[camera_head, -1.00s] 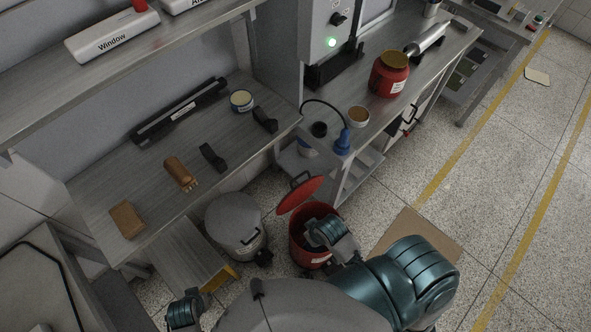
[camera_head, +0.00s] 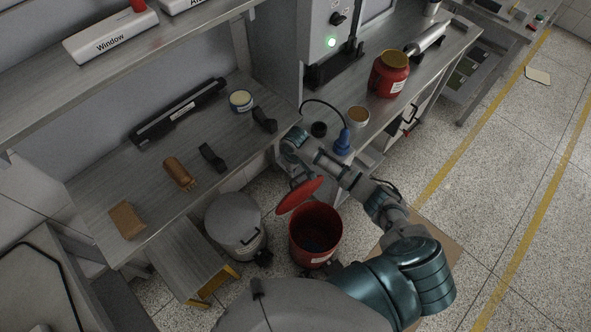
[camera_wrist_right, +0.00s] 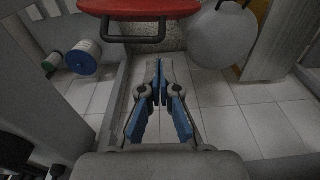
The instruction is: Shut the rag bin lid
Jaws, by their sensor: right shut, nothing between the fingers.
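The red rag bin (camera_head: 316,240) stands on the floor with its mouth open. Its red lid (camera_head: 299,195) is tilted up at the bin's back left edge. In the right wrist view the lid (camera_wrist_right: 140,8) spans the top, with its dark handle (camera_wrist_right: 132,36) towards me. My right arm reaches over behind the lid. My right gripper (camera_head: 300,178) points down there, partly hidden by the lid. In the wrist view its blue fingers (camera_wrist_right: 158,78) are shut and empty, apart from the handle. My left gripper is not in the head view.
A grey lidded bin (camera_head: 236,225) stands left of the red bin. A low step (camera_head: 187,262) is beside it. The workbench (camera_head: 225,140) and side bench (camera_head: 375,120) edges lie close behind my right arm. Open floor is at the right.

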